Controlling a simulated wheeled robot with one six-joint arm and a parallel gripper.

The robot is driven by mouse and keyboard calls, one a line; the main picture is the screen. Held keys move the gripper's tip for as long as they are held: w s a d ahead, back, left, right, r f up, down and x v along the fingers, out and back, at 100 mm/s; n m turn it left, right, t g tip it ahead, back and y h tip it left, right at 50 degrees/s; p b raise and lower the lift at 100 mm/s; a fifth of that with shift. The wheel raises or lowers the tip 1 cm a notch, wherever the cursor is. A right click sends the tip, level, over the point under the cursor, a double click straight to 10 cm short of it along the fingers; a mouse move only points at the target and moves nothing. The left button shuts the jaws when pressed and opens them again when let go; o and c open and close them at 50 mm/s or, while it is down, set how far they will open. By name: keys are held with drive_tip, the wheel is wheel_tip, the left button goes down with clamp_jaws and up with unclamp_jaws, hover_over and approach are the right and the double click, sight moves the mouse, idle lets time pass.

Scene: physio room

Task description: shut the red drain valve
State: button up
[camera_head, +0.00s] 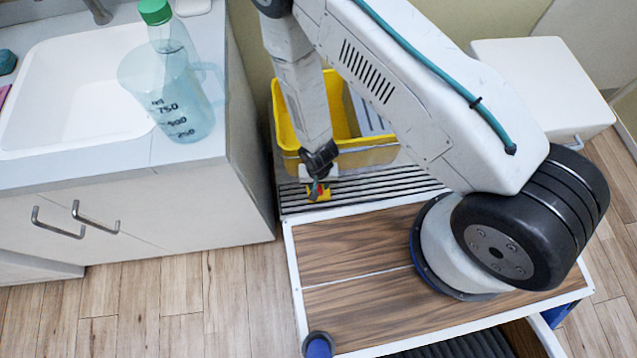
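I cannot make out a red drain valve in this view. My gripper (319,190) hangs pointing down beside the front of a yellow tub (278,105), above a black ribbed strip. It is small in the picture, with yellow, red and green-blue bits at its end. Whether its fingers are open or shut cannot be told, and I see no object clearly held in it. My arm covers part of the tub and the area behind it.
A counter at left holds a white sink (75,85), a clear measuring jug (180,100) and a green-capped bottle (156,13). Below are cabinet doors with metal handles (95,219). A white box-like unit (545,85) stands at right. Wooden floor (180,300) is clear at lower left.

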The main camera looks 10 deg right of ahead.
clamp_jaws()
drive_tip(key=shift+n, duration=0.4)
drive_tip(key=n, duration=1.6)
idle(0.5)
drive_tip(key=shift+n, duration=0.3)
idle(0.3)
drive_tip(key=shift+o, duration=1.5)
unclamp_jaws()
